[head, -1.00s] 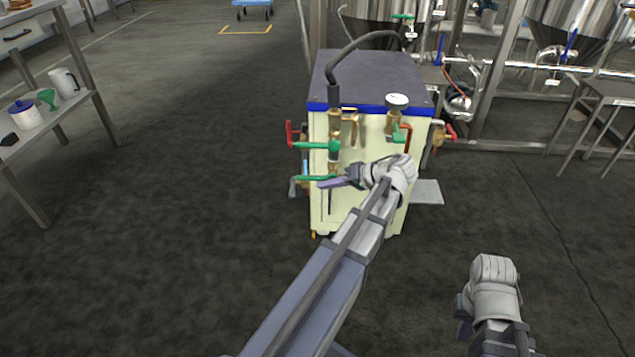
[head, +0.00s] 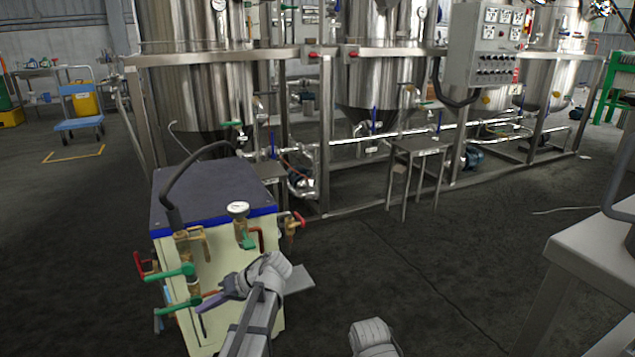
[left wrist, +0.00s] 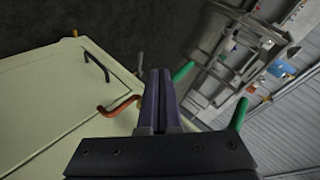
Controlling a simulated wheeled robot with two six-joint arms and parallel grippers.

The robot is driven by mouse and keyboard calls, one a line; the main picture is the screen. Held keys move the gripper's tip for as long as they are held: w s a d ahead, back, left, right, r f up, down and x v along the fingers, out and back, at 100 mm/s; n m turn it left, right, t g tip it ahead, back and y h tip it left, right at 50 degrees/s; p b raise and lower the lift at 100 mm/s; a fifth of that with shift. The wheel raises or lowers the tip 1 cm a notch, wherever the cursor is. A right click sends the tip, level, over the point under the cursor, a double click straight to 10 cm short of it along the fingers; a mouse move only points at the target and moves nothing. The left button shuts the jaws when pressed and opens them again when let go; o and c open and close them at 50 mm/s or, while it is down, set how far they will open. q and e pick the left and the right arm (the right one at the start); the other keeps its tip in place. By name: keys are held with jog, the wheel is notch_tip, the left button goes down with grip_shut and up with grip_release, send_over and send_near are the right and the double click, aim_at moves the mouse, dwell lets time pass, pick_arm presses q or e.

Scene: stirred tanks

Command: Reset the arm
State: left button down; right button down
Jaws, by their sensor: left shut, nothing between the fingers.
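My left gripper (head: 212,302) is in front of the valve side of a cream cabinet with a dark top (head: 210,190). In the left wrist view its two fingers (left wrist: 160,88) lie together, shut and empty. Green-handled valves (head: 176,273) and a red handle (head: 140,263) are on the cabinet beside the gripper. I cannot tell whether the gripper touches any of them. Part of my right arm (head: 373,337) shows at the bottom of the head view, but its gripper is not visible.
Steel tanks (head: 380,60) on a pipe frame stand behind, with a small steel table (head: 420,147) before them. A grey table (head: 590,255) is at the right edge. A blue cart (head: 78,124) stands far left. The floor between cabinet and grey table is open.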

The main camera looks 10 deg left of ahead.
pick_arm(q)
jog(key=s+d+r+m+t+h+p, duration=0.1)
jog(key=s+d+r+m+h+p, duration=0.25)
jog(key=d, duration=0.65)
jog(key=s+d+r+m+h+p, duration=0.1)
jog(key=s+d+m+h+p, duration=0.2)
jog(key=s+d+m+p, duration=0.45)
jog(key=s+d+r+m+t+h+p, duration=0.1)
jog(key=s+d+r+h+p, duration=0.3)
jog(key=d, duration=0.8)
notch_tip(320, 180, up, 36)
jog(key=w+p, duration=0.1)
jog(key=p, duration=3.6)
jog(key=shift+w+d+f+y+p, duration=0.2)
jog(key=shift+f+y+p, duration=0.05)
jog(key=shift+y+p, duration=0.1)
